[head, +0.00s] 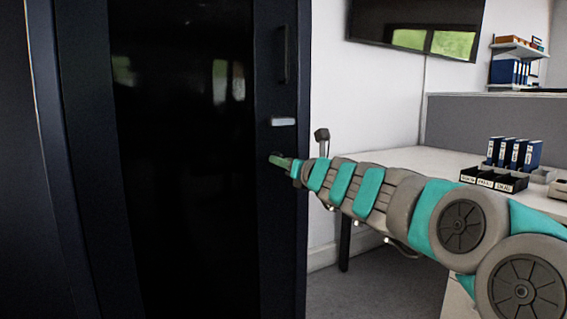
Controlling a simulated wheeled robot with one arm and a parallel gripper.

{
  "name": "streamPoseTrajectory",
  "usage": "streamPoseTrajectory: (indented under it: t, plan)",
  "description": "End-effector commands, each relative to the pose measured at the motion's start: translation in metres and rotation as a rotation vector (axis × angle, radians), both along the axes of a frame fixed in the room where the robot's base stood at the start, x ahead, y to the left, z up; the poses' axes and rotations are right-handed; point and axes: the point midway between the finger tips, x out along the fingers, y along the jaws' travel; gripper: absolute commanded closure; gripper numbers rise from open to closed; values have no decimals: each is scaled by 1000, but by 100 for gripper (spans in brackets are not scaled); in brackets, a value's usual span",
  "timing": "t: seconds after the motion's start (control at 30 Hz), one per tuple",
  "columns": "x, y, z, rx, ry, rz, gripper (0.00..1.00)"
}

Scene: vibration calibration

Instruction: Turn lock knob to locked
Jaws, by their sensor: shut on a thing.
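A dark cabinet door (180,200) with a black glossy panel fills the left half of the head view. A dark vertical handle (283,54) and a small white plate (282,121) sit on its right-hand frame. The lock knob (272,156) is on the same frame below the plate, small and mostly hidden by my fingertips. My gripper (281,161) reaches in from the right and is shut on the knob. The knob's turn position cannot be made out.
A white desk (420,160) stands at the right behind my arm, with black trays (494,180) and blue binders (513,152) on it. A grey partition (490,118) backs the desk. Grey floor (370,285) shows below it.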

Motion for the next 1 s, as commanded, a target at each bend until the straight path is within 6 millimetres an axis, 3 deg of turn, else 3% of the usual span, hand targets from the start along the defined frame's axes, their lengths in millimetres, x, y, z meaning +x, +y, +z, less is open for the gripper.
streamPoseTrajectory:
  t: [0.37,1.0]
  plan:
    - [0,0,-1,-118,-79,0,100]
    - [1,0,-2,-608,-410,1,100]
